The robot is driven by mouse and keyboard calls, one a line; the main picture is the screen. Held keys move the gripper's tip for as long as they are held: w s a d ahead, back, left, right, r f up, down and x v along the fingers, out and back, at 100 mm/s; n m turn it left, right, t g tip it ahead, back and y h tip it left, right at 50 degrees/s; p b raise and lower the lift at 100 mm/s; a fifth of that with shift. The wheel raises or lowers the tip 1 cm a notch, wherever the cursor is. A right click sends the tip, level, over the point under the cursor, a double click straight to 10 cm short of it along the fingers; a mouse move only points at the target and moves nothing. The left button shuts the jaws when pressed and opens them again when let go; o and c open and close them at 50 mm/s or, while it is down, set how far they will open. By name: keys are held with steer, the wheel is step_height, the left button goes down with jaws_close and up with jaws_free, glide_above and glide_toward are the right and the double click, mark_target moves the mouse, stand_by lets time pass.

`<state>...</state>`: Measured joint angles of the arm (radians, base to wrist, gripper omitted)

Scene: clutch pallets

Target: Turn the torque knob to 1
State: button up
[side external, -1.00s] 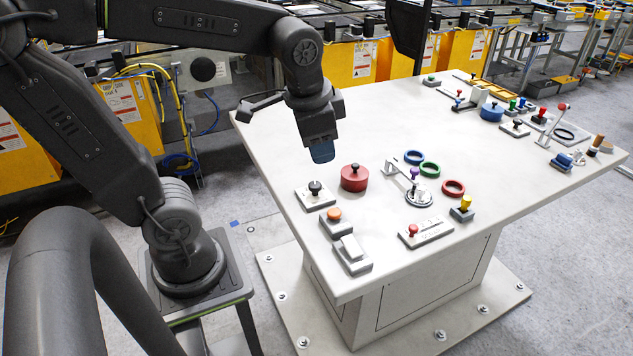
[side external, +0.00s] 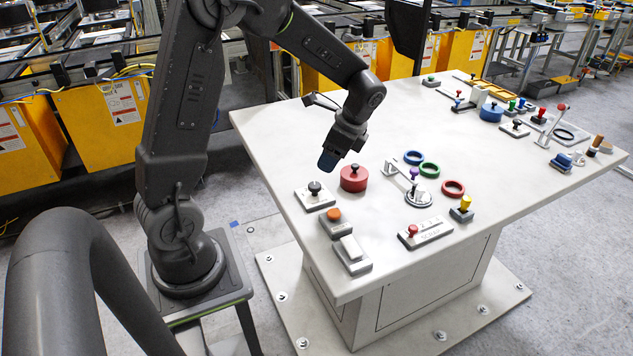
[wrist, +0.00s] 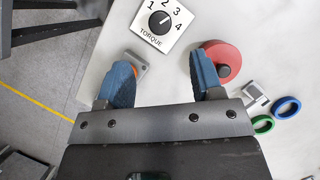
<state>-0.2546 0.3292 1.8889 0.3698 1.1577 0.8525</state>
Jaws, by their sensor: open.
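The torque knob (wrist: 160,22) is a black dial on a white square plate marked TORQUE and 1 to 4. In the wrist view it sits at the top, beyond my fingertips. Its white mark seems to point to the upper right, but is too small to match surely to a number. In the side view the black knob (side external: 314,187) stands on its plate at the table's near left. My gripper (wrist: 162,70) has its two blue fingers spread and empty. In the side view my gripper (side external: 328,163) hangs above the table, slightly behind and right of the knob, not touching it.
A red round block (side external: 354,178) with a black top knob stands right of the torque knob. An orange button (side external: 334,215) and a white rocker block (side external: 352,248) lie in front. Blue (side external: 414,157), green and red rings lie further right. The table's back left is clear.

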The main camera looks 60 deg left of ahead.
mark_target(315, 185)
steer(key=x, duration=0.9)
steer(key=shift+s+a+f, duration=0.1)
steer(key=shift+f, duration=0.1)
steer(key=c, duration=0.9)
